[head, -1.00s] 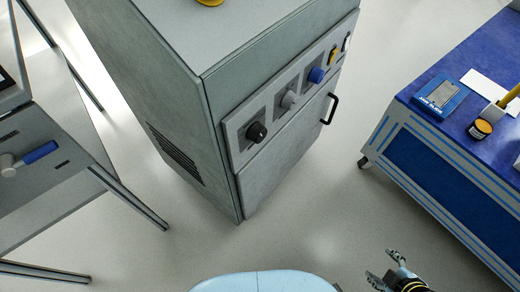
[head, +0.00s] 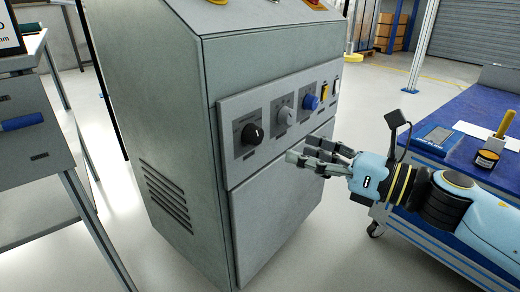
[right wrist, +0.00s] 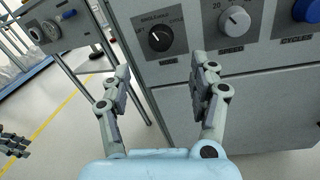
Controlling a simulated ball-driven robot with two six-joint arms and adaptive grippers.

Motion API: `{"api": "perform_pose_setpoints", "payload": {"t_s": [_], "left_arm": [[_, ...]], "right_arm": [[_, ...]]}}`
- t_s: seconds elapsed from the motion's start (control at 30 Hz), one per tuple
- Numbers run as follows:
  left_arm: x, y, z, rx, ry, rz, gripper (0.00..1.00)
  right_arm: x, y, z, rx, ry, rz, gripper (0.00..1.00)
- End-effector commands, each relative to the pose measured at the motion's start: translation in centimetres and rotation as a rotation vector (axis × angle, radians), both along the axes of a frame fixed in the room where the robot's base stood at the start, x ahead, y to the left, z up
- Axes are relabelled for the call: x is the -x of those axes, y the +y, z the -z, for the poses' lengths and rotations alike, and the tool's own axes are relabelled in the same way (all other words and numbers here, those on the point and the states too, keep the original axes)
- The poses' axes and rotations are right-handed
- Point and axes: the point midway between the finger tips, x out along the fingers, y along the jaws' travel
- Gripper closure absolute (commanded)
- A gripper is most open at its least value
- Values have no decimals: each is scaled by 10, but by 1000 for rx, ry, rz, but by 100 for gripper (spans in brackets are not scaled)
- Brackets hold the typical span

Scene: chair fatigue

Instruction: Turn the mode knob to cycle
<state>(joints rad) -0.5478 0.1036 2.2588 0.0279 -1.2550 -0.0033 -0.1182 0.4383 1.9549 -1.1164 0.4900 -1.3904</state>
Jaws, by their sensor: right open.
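The grey control cabinet (head: 160,120) stands in the middle of the head view. Its front panel carries a black mode knob (head: 252,133) at the left, which also shows in the right wrist view (right wrist: 159,38) with "CYCLE" lettered at its upper right and a pointer line aimed to the upper left. A grey dial (head: 285,116) and a blue knob (head: 311,102) sit to its right. My right gripper (head: 292,160) is open and empty in front of the panel, below and right of the black knob, apart from it. In the right wrist view (right wrist: 163,85) the knob lies beyond the two spread fingers.
A blue workbench (head: 465,150) with a blue device (head: 436,138) and a yellow-handled tool (head: 497,135) is at the right. A grey bench (head: 30,130) stands at the left. Yellow and white switches are on the panel's right end.

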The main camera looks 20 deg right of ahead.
Motion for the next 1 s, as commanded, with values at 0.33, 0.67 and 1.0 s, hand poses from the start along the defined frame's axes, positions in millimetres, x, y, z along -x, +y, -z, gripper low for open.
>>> {"api": "perform_pose_setpoints", "payload": {"t_s": [0.33, 0.67, 1.0], "left_arm": [[-1, 0, -1, 1, -5, 0, 60], [-5, -2, -6, 4, -18, 2, 60], [-4, -2, -7, 4, -18, 2, 60]], "right_arm": [[-54, 40, -2, -7, 0, 3, 39], [-77, 58, -1, -4, 4, 3, 39], [-77, 58, -1, -3, 3, 3, 53]]}}
